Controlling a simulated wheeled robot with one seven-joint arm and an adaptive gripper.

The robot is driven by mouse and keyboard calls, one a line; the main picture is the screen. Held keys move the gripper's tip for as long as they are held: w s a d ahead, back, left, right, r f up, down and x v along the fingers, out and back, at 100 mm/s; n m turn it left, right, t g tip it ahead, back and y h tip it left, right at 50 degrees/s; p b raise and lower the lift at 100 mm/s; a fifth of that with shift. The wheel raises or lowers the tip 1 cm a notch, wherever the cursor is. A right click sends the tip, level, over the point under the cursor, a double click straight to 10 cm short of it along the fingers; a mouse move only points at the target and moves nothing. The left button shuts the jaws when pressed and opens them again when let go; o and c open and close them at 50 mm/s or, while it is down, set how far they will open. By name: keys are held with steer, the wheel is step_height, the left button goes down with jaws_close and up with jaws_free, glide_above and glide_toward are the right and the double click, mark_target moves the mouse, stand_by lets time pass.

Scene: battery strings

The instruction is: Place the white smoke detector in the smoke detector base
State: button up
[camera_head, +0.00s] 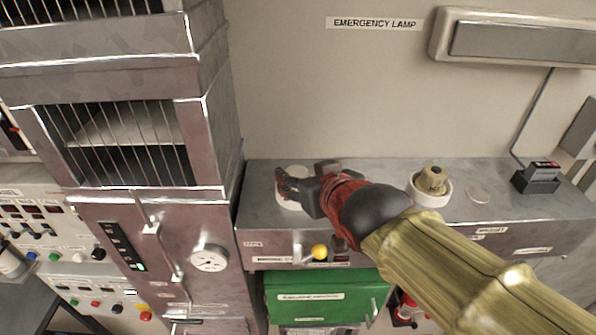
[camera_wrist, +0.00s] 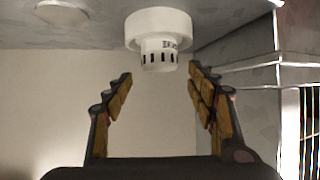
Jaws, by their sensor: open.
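The white smoke detector (camera_wrist: 158,24) has a wide round body and a narrower slotted part. In the wrist view it is at top centre, and my open gripper (camera_wrist: 161,74) has its fingertips on either side of the slotted end, with gaps visible. In the head view a white round thing (camera_head: 291,204), apparently the detector, sits at the left end of the grey ledge, partly hidden by my gripper (camera_head: 283,184). I cannot tell which is the base.
A tan device (camera_head: 431,180) sits in a white round holder (camera_head: 430,200) on the grey ledge (camera_head: 390,172). A black box (camera_head: 537,178) stands at the ledge's right end. A tall metal cabinet (camera_head: 150,215) rises close left of my gripper. A yellow knob (camera_head: 319,252) sticks out below.

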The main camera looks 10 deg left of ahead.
steer(key=b+v, duration=0.1)
steer(key=v, duration=0.6)
steer(key=s+d+f+m+g+h, duration=0.15)
steer(key=d+f, duration=0.25)
steer(key=d, duration=0.4)
steer(key=s+d+f+m+h, duration=0.1)
steer(key=d+f+m+h, duration=0.1)
steer(key=d+f, duration=0.35)
steer(key=s+d+f+m+g+h, duration=0.2)
steer(key=s+d+f, duration=0.4)
steer(key=s+d, duration=0.4)
steer(key=shift+d+f+m+g+h, duration=0.3)
steer(key=shift+d+g, duration=0.35)
steer(key=shift+d, duration=0.55)
